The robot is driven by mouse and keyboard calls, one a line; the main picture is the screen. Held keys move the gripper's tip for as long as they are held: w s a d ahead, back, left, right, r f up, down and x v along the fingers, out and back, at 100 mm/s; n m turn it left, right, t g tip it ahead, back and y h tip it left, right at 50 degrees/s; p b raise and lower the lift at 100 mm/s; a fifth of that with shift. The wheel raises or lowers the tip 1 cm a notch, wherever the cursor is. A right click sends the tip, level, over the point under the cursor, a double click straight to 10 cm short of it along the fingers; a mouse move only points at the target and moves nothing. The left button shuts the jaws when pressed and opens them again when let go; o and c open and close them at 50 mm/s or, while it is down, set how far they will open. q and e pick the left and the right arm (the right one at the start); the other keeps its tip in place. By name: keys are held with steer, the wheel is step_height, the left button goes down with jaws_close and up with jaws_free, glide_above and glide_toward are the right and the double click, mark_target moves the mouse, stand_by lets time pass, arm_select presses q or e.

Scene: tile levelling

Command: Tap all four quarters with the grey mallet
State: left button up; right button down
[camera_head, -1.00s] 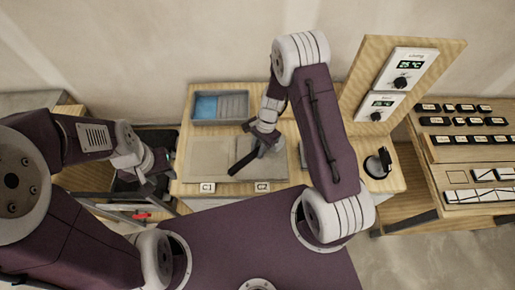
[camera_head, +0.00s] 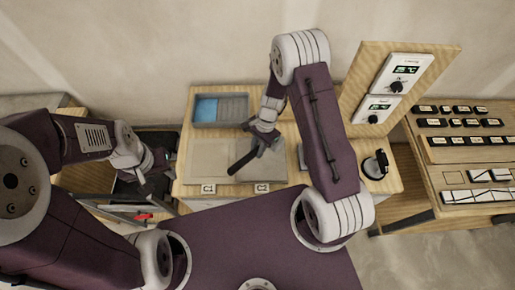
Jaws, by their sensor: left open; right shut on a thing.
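Two beige tiles lie side by side on the wooden bench, the left one (camera_head: 207,165) behind the label C1 (camera_head: 208,189) and the right one (camera_head: 290,168) behind the label C2 (camera_head: 262,188). My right gripper (camera_head: 266,142) is shut on the mallet, whose dark handle (camera_head: 243,160) slants down to the left over the right tile. The mallet's head is mostly hidden by the gripper, so I cannot tell whether it touches the tile. My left gripper (camera_head: 150,180) is open and empty, left of the bench.
A grey tray with a blue part (camera_head: 222,109) stands at the back of the bench. A wooden panel with two displays (camera_head: 393,80) rises at the right. A round black item (camera_head: 375,165) stands below it. A rack of labelled pieces (camera_head: 465,145) is further right.

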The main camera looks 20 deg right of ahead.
arm_select(q)
step_height(320, 180, down, 5)
steer(key=b, duration=0.4)
arm_select(e)
step_height(320, 180, down, 6)
steer(key=shift+f, duration=0.15)
steer(key=shift+r+p, duration=0.7)
steer(key=shift+r, duration=0.25)
step_height(320, 180, up, 5)
steer(key=p, duration=0.4)
arm_select(q)
step_height(320, 180, up, 6)
steer(key=shift+s+f, duration=0.1)
steer(key=shift+f, duration=0.1)
arm_select(e)
steer(key=shift+f, duration=0.1)
